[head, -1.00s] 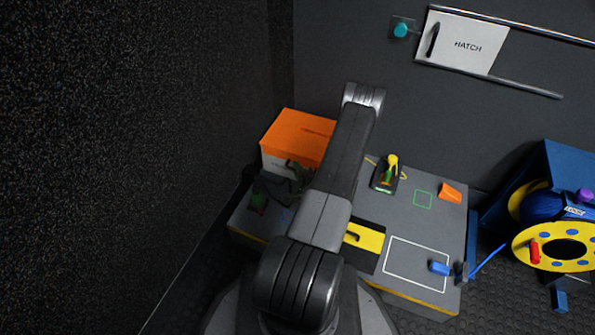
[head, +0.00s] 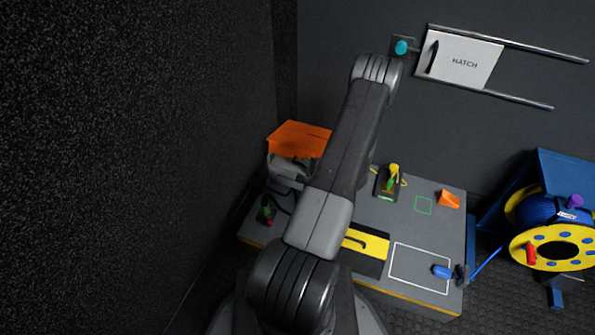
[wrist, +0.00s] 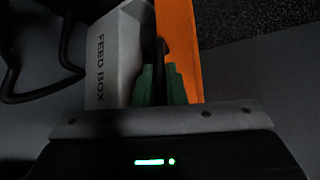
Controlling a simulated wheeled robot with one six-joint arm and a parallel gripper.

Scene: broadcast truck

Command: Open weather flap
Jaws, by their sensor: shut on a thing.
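The weather flap is an orange panel (head: 298,137) on the feed box at the back left of the grey bench; it also shows in the wrist view (wrist: 181,35). The grey feed box (wrist: 106,60), lettered FEED BOX, stands beside the panel in the wrist view. My gripper (wrist: 160,82) has green fingertips shut on a dark bar-like handle (wrist: 162,48) next to the orange panel. I cannot tell how far the flap is tilted.
The grey bench (head: 432,225) holds a yellow-and-green tool (head: 392,178), an orange wedge (head: 448,199) and a blue plug (head: 442,271). A yellow-and-blue cable reel (head: 520,250) stands to the right. A white hatch (head: 465,60) is on the back wall. A dark wall rises close on the left.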

